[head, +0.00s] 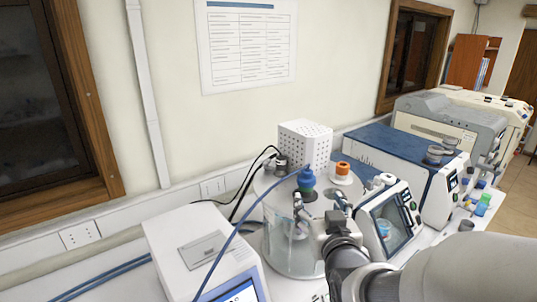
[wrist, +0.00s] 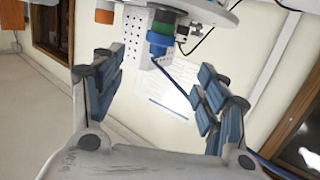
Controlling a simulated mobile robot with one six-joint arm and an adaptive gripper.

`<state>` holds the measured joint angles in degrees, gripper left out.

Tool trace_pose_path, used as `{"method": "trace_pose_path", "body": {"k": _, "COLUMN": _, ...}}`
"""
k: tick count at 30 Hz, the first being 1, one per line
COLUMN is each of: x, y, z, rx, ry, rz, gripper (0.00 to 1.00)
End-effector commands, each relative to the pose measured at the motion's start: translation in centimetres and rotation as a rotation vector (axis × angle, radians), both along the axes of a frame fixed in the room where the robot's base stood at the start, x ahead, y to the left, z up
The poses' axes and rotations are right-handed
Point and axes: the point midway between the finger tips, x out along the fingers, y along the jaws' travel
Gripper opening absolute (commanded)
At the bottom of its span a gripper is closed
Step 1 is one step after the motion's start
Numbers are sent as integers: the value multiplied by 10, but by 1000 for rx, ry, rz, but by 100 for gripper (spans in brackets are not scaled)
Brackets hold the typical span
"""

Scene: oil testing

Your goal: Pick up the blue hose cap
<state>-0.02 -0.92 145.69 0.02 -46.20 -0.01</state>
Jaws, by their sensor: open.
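The blue hose cap (head: 306,174) stands upright on a green fitting on top of the round lid of a clear vessel (head: 283,245). A thin blue hose (head: 250,208) runs from it down to the left. My gripper (head: 319,200) is open and empty, with its fingers just in front of and below the cap in the head view. In the wrist view the scene is upside down. There the blue cap (wrist: 158,46) and green fitting (wrist: 162,28) show beyond and between the spread fingers (wrist: 158,72). Nothing touches the fingers there.
An orange-topped cap (head: 342,169) stands on the same lid, right of the blue cap. A white perforated box (head: 305,143) is close behind. A white device with a screen (head: 200,250) stands left, and another screened instrument (head: 390,220) stands right.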

Motion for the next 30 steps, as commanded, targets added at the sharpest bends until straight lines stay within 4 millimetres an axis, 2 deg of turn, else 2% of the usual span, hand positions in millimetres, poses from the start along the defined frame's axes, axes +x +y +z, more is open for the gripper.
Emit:
{"method": "trace_pose_path", "body": {"k": 3, "x": 8, "y": 0, "z": 2, "rx": 0, "ry": 7, "rz": 0, "gripper": 67}}
{"method": "trace_pose_path", "body": {"k": 9, "x": 55, "y": 0, "z": -10, "rx": 0, "ry": 2, "rz": 0, "gripper": 67}}
{"method": "trace_pose_path", "body": {"k": 15, "x": 91, "y": 0, "z": -14, "rx": 0, "ry": 0, "rz": 0, "gripper": 67}}
{"method": "trace_pose_path", "body": {"k": 23, "x": 110, "y": 0, "z": -16, "rx": 0, "ry": 1, "rz": 0, "gripper": 67}}
{"method": "trace_pose_path", "body": {"k": 30, "x": 145, "y": 1, "z": -20, "rx": 0, "ry": 2, "rz": 0, "gripper": 67}}
